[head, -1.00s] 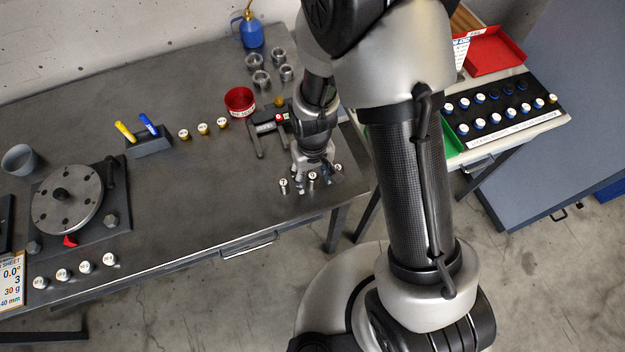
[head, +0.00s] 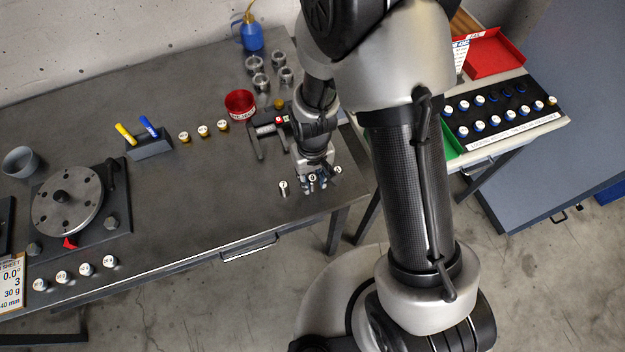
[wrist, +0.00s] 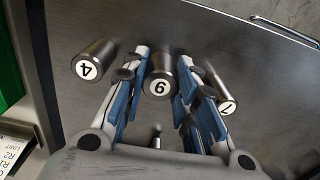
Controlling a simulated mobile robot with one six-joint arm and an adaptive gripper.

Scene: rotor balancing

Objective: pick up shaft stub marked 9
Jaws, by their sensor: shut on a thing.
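The shaft stub marked 9 (wrist: 159,84) is a short steel cylinder with a white numbered cap, upright between my fingers in the wrist view. It also shows in the head view (head: 312,177). My gripper (wrist: 160,98) is shut on it, with a blue-padded finger on each side; in the head view my gripper (head: 313,182) is at the table's right end. The stub marked 4 (wrist: 92,62) stands to the left in the wrist view. The stub marked 7 (wrist: 222,98) stands to the right, close beside a finger.
The table's front edge (head: 230,247) runs near the stubs. A red cup (head: 240,103) and a dark stand (head: 270,128) are behind my gripper. A balancing rotor (head: 67,198) is at the left. Free tabletop (head: 200,190) lies between.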

